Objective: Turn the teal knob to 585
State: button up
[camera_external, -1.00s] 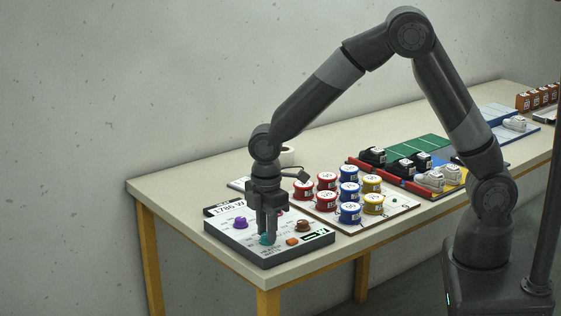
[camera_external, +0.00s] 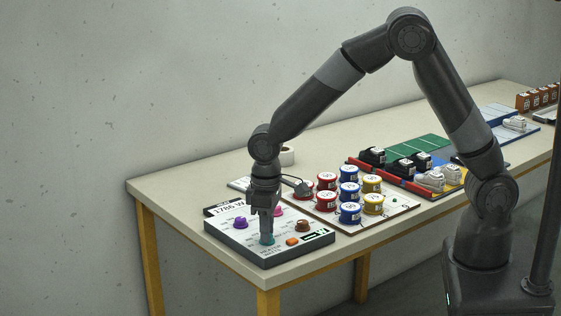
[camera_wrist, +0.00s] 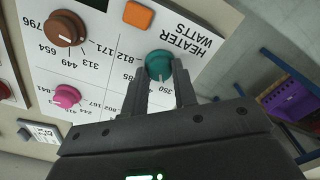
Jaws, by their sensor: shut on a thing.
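The teal knob (camera_wrist: 158,63) stands on the panel section printed "HEATER WATTS", which appears upside down in the wrist view. Numbers including 350, 812 and a partly hidden one ending in 85 surround it. Its white mark points toward the gripper side, near 350. My gripper (camera_wrist: 162,72) is shut on the knob, a finger at each side. In the external view my gripper (camera_external: 267,236) points straight down at the teal knob (camera_external: 266,241), whose far parts the fingers cover.
The control panel (camera_external: 222,235) also carries a purple knob (camera_external: 240,222), a brown knob (camera_wrist: 65,28), a pink knob (camera_wrist: 66,97) and an orange button (camera_wrist: 138,15). Right of it, a white board (camera_external: 345,226) holds several red, blue and yellow spools.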

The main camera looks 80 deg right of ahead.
jog(key=m, duration=1.3)
jog(key=shift+m, duration=0.4)
dwell(0.3)
jog(key=o, duration=1)
notch_tip(320, 180, up, 11)
dwell(0.3)
